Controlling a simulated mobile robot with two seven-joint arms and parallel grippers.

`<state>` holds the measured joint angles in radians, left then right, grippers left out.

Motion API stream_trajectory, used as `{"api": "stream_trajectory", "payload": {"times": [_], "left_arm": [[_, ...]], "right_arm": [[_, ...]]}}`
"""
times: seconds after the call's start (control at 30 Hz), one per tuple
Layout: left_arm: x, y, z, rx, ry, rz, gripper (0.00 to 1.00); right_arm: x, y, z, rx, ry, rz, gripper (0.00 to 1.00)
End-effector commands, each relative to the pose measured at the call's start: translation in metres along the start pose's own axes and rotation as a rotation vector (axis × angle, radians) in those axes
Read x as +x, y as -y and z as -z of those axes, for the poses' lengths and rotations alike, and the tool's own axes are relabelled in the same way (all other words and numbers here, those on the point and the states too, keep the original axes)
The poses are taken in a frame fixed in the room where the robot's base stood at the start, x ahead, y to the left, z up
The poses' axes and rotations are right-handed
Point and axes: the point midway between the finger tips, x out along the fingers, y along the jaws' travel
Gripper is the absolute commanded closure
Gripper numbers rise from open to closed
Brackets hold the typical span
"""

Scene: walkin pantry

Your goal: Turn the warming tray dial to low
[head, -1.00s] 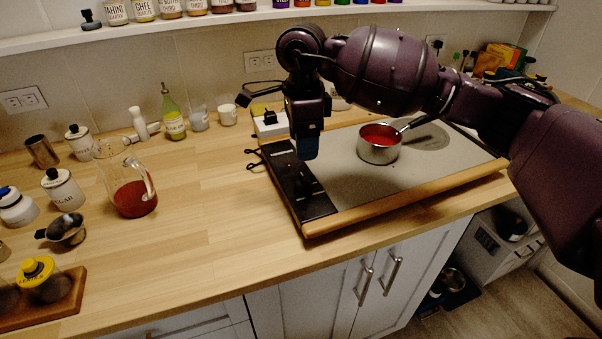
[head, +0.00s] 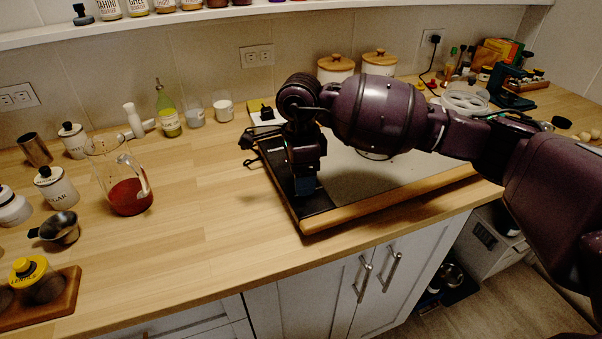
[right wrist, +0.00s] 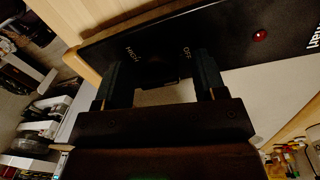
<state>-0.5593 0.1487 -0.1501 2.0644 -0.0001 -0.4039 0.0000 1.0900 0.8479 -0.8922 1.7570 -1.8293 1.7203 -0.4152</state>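The warming tray (head: 385,182) lies on the wooden counter, with a pale top, a wooden front edge and a black control strip on its left. My right gripper (head: 306,188) points down over the front part of that strip and hides the dial in the head view. In the right wrist view the black strip (right wrist: 225,38) shows "HIGH" and "OFF" markings and a lit red lamp (right wrist: 260,35). The dark dial (right wrist: 160,70) sits between the spread fingers of my right gripper (right wrist: 166,85), which look apart from it. Its pointer is too dark to read. My left gripper is not in view.
A steel saucepan on the tray is mostly hidden behind my right arm. The counter between jug and tray is clear.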

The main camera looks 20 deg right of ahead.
Motion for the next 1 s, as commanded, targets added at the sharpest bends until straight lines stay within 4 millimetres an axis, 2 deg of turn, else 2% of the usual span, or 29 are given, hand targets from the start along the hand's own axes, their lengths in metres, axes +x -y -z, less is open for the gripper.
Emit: {"api": "stream_trajectory", "payload": {"times": [0.03,0.3,0.67,1.0], "left_arm": [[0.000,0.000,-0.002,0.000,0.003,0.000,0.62],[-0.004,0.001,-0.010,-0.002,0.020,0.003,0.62],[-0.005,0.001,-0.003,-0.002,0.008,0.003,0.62],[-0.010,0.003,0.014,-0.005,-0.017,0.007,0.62]], "right_arm": [[0.000,0.000,0.000,0.000,0.000,0.000,0.42],[0.000,0.000,0.000,0.000,0.000,0.000,0.83],[-0.003,0.000,0.000,0.056,0.003,0.002,0.83],[-0.006,0.001,0.001,0.299,0.020,0.005,0.83]]}}
